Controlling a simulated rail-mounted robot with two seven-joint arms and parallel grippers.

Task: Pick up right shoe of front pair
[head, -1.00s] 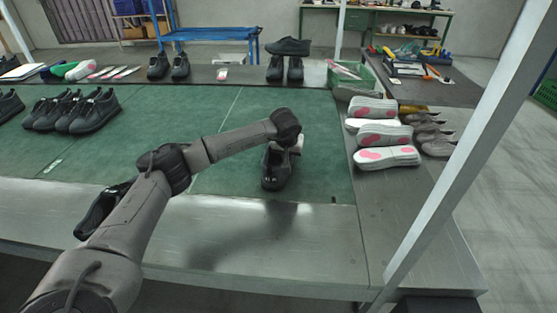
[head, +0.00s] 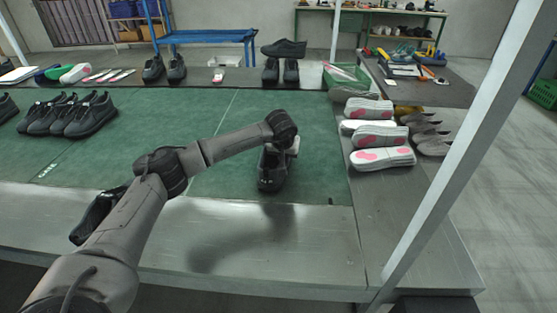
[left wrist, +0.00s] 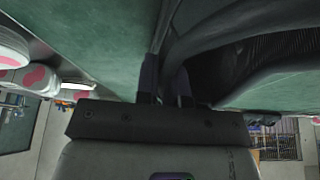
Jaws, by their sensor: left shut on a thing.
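A black shoe (head: 270,172) stands upright, toe towards me, over the front part of the green mat, under the end of my left arm. My left gripper (left wrist: 165,88) is shut on the edge of its opening; in the left wrist view the dark shoe (left wrist: 245,50) fills the upper right. In the head view the fingers are mostly hidden by the wrist. I cannot tell whether the sole touches the mat. Another black shoe (head: 92,222) lies at the front left, partly hidden behind my left arm. My right gripper is not in view.
Several black shoes (head: 75,115) stand at the mat's left. White soles with pink patches (head: 383,158) and grey shoe parts (head: 432,140) lie to the right. A slanted grey post (head: 450,150) crosses the right side. The mat (head: 200,110) behind my arm is clear.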

